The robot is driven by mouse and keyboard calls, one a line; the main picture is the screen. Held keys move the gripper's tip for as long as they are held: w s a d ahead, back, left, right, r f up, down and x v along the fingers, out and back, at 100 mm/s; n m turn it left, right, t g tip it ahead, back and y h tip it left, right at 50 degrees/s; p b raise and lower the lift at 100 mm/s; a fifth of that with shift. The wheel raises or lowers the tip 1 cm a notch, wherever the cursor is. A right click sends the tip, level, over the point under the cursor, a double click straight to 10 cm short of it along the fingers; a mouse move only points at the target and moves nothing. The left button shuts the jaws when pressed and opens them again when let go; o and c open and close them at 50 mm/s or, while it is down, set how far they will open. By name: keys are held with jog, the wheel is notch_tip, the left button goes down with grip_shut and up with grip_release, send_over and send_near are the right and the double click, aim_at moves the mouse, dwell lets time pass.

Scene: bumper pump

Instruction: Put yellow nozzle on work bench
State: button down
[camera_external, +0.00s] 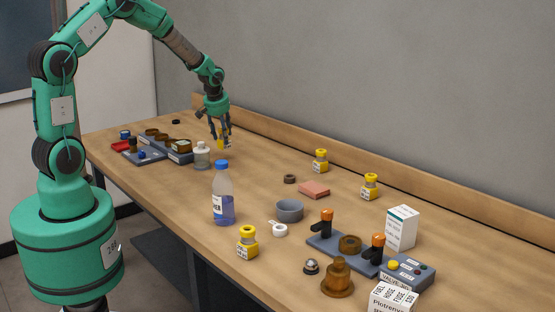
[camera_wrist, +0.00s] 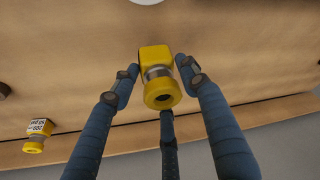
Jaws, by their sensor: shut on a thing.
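The yellow nozzle (camera_wrist: 161,92) has a square yellow block, a grey neck and a round yellow collar with a dark hole. My gripper (camera_wrist: 157,76) is shut on it, with fingers on both sides and one finger below in the wrist view. In the external view my gripper (camera_external: 222,139) is low over the far left part of the work bench (camera_external: 270,165), with the nozzle (camera_external: 221,145) partly hidden by the fingers. I cannot tell whether the nozzle touches the bench.
Similar yellow nozzles stand at the back (camera_external: 320,161), back right (camera_external: 370,187) and front (camera_external: 247,243). A clear jar (camera_external: 202,156) stands just left of my gripper, a blue-capped bottle (camera_external: 223,196) in front. A tray of parts (camera_external: 150,157) lies left. Bench right of my gripper is clear.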

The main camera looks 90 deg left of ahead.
aim_at(223, 145)
jog(key=shift+f+b, duration=0.45)
jog(key=shift+f, duration=1.95)
jog(key=shift+f, duration=0.2)
jog(key=c, duration=0.9)
grip_release()
jog(key=shift+r, duration=0.1)
jog(key=p+v, duration=0.2)
jog(key=v, duration=1)
jog(key=shift+r, duration=0.1)
